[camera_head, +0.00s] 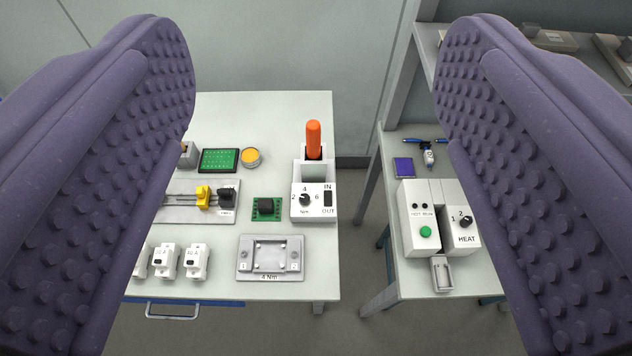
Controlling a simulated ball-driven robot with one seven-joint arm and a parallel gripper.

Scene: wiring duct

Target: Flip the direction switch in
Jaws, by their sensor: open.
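The direction switch (327,199) is a small black rocker on the white front of a control box (314,213), with IN printed above it and OUT below it. I cannot tell which way it is set. A black dial marked 2, 4, 6 (305,200) sits left of the switch. An orange-handled tool (313,140) stands upright in the holder behind the box. My gripper (316,180) is open and empty. Its two purple, studded fingers frame the view on the left and right, apart from the box, which shows between them in the distance.
The left table (290,120) also bears a green board (219,160), a yellow round tin (251,157), a metal rail with yellow and black blocks, white breakers (196,260) and a 4 Nm plate (271,277). A gap separates it from the right table with a HEAT box (462,228).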

